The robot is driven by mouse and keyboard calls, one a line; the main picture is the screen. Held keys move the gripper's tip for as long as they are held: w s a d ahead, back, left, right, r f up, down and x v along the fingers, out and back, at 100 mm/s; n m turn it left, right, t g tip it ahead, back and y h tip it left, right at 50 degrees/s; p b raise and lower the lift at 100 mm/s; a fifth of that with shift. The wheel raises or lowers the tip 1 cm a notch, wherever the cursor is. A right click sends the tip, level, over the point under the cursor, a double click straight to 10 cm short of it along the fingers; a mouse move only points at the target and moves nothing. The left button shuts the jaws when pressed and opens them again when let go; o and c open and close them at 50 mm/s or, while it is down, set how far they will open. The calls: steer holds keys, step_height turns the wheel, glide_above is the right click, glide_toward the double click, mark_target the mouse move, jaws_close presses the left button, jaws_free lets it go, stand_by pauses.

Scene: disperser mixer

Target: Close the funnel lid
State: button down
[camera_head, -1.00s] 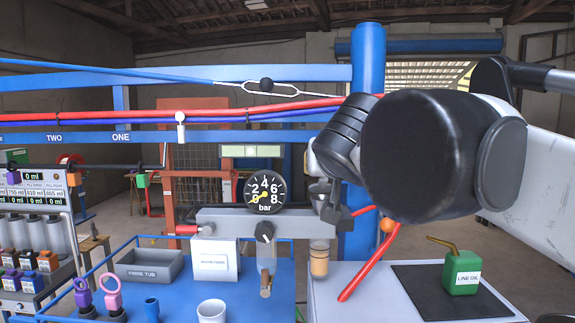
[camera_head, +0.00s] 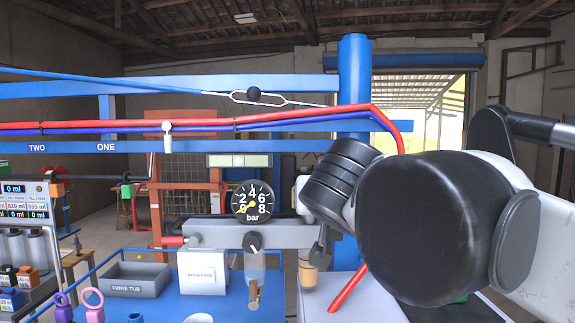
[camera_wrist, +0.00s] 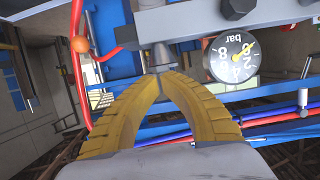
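I cannot make out a funnel or its lid for certain in either view. My gripper (camera_wrist: 160,78) shows in the wrist view as two curved yellow fingers whose tips come together. The tips are at the lower end of a grey tapered fitting (camera_wrist: 161,56) under a grey bar (camera_wrist: 230,15); I cannot tell whether they touch it. In the head view the fingers are hidden or too small to make out, near my black arm joints at the right.
A pressure gauge (camera_head: 252,203) stands on the grey bar, left of my arm; it also shows in the wrist view (camera_wrist: 235,57). A blue post (camera_head: 355,75) rises behind. Red and blue hoses (camera_head: 270,118) cross the scene. A grey fibre tub (camera_head: 137,279) sits lower left.

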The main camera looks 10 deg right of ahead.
steer(key=shift+w, duration=0.1)
stand_by(0.5)
steer(key=shift+w+d+f, duration=0.1)
steer(key=shift+w+f, duration=0.05)
steer(key=shift+w, duration=0.3)
